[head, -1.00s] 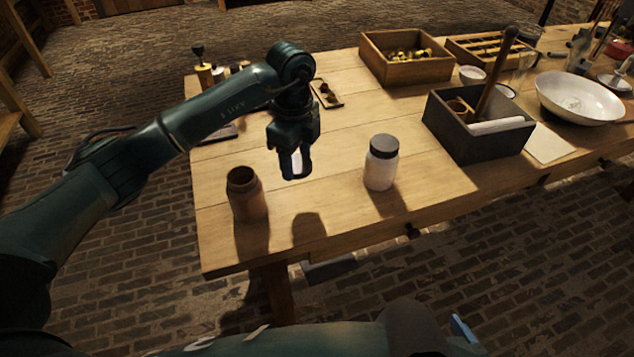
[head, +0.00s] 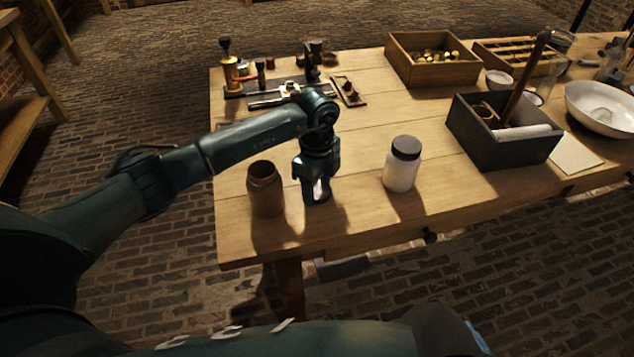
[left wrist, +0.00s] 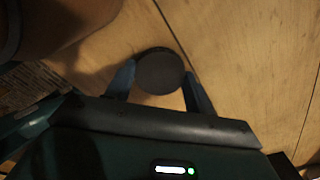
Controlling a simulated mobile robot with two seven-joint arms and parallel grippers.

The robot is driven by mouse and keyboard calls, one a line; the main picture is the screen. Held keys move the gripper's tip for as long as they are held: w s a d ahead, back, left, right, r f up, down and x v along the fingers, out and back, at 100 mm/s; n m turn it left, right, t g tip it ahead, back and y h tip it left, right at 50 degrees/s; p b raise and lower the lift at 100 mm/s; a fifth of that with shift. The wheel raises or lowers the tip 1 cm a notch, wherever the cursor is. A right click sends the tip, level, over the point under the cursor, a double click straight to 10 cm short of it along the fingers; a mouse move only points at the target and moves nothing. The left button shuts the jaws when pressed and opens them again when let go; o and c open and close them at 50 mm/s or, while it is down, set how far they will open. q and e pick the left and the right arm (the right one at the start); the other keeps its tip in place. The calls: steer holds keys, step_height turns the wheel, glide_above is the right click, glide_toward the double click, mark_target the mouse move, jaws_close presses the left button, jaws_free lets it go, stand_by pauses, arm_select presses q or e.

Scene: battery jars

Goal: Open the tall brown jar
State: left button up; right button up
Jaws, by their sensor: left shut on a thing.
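The tall brown jar (head: 265,192) stands upright near the front left of the table, and its mouth is open with no lid on it. Part of its brown side shows at the upper left of the left wrist view (left wrist: 70,25). My left gripper (head: 318,198) is just to the right of the jar, low over the table. In the left wrist view it (left wrist: 160,85) is shut on a dark round lid (left wrist: 160,71) held between its fingertips. I cannot tell whether the lid touches the table. My right gripper is not in view.
A white jar with a dark lid (head: 403,165) stands to the right of the gripper. Farther right is a dark box (head: 500,148) with a rod in it. A wooden crate (head: 405,68) and small brass instruments (head: 231,76) stand at the back. The table's front edge is close.

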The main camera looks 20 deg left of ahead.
arm_select(q)
steer(key=o, duration=1.1)
steer(key=shift+c, duration=0.2)
